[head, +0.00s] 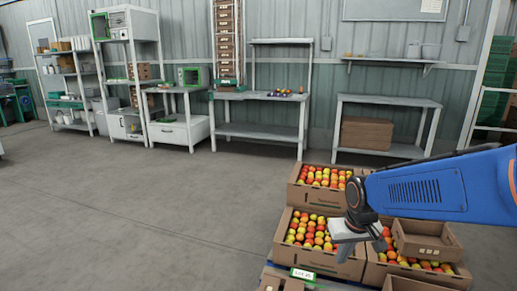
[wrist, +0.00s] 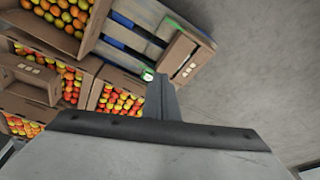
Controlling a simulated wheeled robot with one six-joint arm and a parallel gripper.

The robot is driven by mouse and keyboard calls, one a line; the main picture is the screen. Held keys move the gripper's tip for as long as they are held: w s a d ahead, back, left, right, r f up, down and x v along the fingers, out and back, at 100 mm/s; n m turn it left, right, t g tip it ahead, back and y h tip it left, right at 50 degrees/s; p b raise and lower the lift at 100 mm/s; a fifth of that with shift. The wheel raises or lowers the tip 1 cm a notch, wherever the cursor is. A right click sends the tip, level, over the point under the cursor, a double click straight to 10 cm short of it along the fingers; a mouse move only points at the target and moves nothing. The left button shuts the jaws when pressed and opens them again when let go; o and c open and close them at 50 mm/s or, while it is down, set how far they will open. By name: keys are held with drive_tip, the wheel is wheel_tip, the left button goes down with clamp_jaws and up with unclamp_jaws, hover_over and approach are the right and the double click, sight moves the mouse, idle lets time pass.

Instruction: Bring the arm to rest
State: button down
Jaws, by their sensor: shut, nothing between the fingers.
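My gripper (head: 345,252) hangs at the end of my blue arm in the head view, above the stacked tomato boxes at the lower right. It is shut and empty. In the wrist view my gripper's fingers (wrist: 161,95) show together as one narrow grey shape. A cardboard tomato box (head: 286,259) lies below and to the left of the gripper. Behind it stands another tomato box (head: 310,199). A third tomato box (head: 372,274) lies to the right, partly hidden by the gripper.
An empty small carton (head: 427,251) sits on the right-hand tomatoes. The boxes stand on a pallet (wrist: 130,38) with blue parts. Along the back wall stand a grey workbench (head: 388,101), another bench (head: 262,94) and a shelf rack (head: 66,75). The floor (head: 130,210) to the left is clear.

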drive_tip(key=s+d+r+t, duration=0.1)
drive_tip(key=s+d+r, duration=0.1)
drive_tip(key=s, duration=0.7)
drive_tip(key=s+d+r+m+t, duration=0.1)
drive_tip(key=s+r, duration=0.3)
drive_tip(key=s, duration=0.6)
drive_tip(key=shift+d, duration=0.9)
